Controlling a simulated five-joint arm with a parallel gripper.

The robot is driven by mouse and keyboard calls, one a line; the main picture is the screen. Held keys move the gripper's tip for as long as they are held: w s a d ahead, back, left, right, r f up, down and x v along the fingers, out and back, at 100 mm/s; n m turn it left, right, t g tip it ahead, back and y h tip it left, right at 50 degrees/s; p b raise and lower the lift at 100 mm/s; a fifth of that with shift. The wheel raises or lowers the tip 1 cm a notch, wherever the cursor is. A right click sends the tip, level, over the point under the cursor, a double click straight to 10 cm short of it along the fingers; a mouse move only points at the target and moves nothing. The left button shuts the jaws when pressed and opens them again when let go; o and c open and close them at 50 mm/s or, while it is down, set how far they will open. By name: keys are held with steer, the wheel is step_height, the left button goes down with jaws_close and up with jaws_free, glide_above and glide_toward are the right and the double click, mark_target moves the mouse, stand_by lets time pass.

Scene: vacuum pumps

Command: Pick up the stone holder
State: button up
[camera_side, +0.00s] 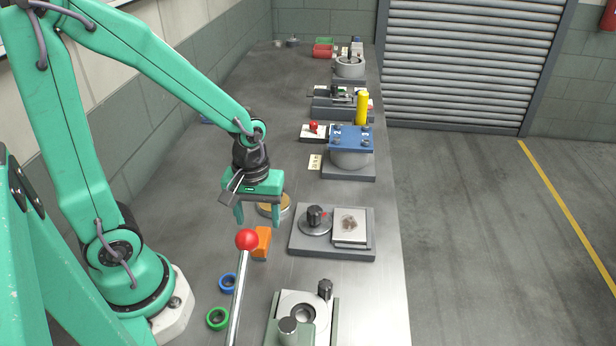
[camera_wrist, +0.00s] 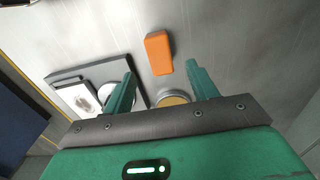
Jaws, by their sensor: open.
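An orange block (camera_side: 262,243) lies on the bench in front of my gripper, and it also shows between and beyond the fingertips in the wrist view (camera_wrist: 159,52). I cannot tell for sure that it is the stone holder; nothing is labelled so. My gripper (camera_side: 259,216) is open and empty above the bench, fingers pointing down. Its two green fingers stand apart in the wrist view (camera_wrist: 160,72). A round dish with a golden top (camera_side: 274,209) sits below and behind the fingers, partly hidden by them; it also shows in the wrist view (camera_wrist: 174,100).
A grey plate (camera_side: 308,245) to the right carries a knobbed disc and a white block with a brown stain (camera_side: 350,224). A red-balled lever (camera_side: 246,240) rises in front. Blue (camera_side: 228,283) and green (camera_side: 217,319) rings lie nearer. A blue-topped pump (camera_side: 351,160) stands behind.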

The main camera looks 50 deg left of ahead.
mark_target(261, 237)
steer(key=shift+f, duration=0.95)
steer(key=shift+f, duration=0.1)
steer(key=shift+f, duration=2.5)
steer(key=c, duration=1.2)
steer(key=shift+r, duration=0.15)
steer(key=shift+r, duration=4.9)
